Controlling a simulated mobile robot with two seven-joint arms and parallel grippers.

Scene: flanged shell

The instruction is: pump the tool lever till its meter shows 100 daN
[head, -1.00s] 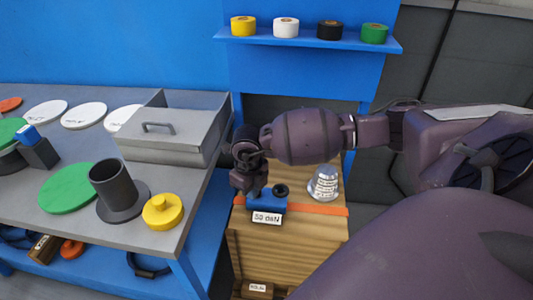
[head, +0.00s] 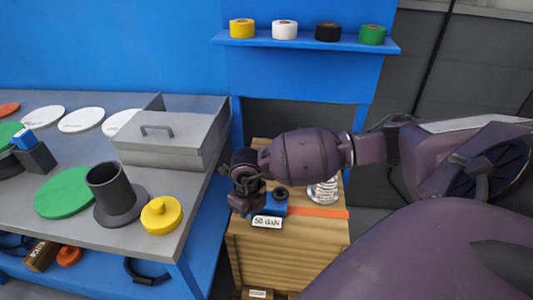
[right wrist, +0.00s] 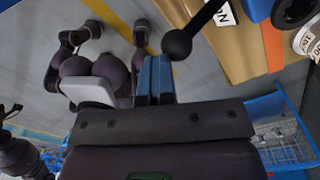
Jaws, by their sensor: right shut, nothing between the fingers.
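The blue strap tool (head: 280,208) sits on an orange strap (head: 320,212) across the top of a wooden crate (head: 290,245). Its white meter label (head: 267,222) reads 50 daN. A black round part (head: 281,193) shows on the tool. In the right wrist view, the lever (right wrist: 200,20) is a dark rod ending in a black ball (right wrist: 177,44). My right gripper (head: 243,200) is low at the tool's left side. Its blue fingers (right wrist: 155,78) are shut and empty, close beside the ball; contact cannot be told. My left gripper is not in view.
A silver labelled shell (head: 323,190) stands on the crate right of the tool. The grey workbench (head: 130,240) to the left holds a grey box (head: 175,140), a dark flanged cylinder (head: 108,190) and a yellow knob piece (head: 160,213). A shelf (head: 310,43) with tape rolls is behind.

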